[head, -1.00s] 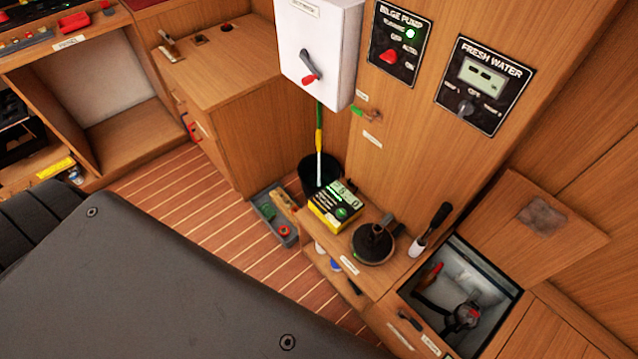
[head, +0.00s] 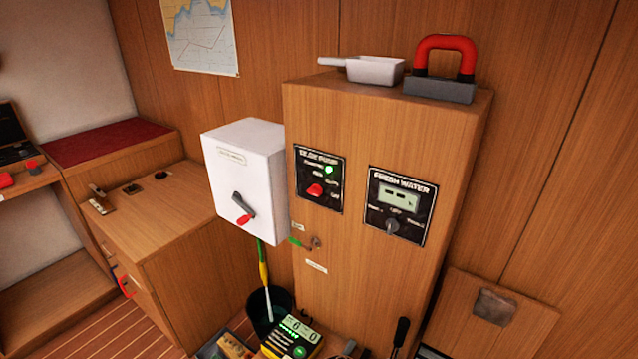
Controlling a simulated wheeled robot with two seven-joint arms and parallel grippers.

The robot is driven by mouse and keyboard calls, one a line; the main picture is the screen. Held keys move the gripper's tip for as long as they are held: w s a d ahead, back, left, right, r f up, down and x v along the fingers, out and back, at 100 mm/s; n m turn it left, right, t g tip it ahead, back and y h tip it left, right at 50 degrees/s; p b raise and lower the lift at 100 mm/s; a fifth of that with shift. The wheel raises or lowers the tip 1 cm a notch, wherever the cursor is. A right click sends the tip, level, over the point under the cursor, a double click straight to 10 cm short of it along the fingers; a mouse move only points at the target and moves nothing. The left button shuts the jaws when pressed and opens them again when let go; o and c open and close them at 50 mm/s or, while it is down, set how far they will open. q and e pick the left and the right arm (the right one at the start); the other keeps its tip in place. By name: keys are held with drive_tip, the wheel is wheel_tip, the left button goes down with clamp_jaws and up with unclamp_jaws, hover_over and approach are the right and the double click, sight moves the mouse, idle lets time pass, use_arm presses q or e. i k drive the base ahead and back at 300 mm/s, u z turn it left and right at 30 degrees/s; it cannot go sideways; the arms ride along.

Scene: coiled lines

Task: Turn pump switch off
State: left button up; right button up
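The bilge pump panel (head: 320,179) is a black plate on the front of a tall wooden cabinet. It carries a red rotary switch (head: 314,190) and a lit green lamp (head: 329,170). The labels around the switch are too small to read surely. To its right is the black fresh water panel (head: 400,207) with a small display and a grey knob (head: 392,227). To its left hangs a white box (head: 243,175) with a grey, red-tipped rotary handle (head: 244,208). Neither of my grippers shows in the head view.
A white scoop (head: 375,70) and a red-handled grey block (head: 440,88) sit on top of the cabinet (head: 300,92). Below stand a black bucket (head: 258,312) and a yellow-black box (head: 290,338). A wooden counter (head: 150,205) is at left. The space before the panels looks clear.

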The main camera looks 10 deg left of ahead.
sight(316, 189)
drive_tip(key=k, duration=0.5)
drive_tip(key=z, duration=0.9)
drive_tip(key=i, duration=0.75)
drive_tip(key=u, duration=0.8)
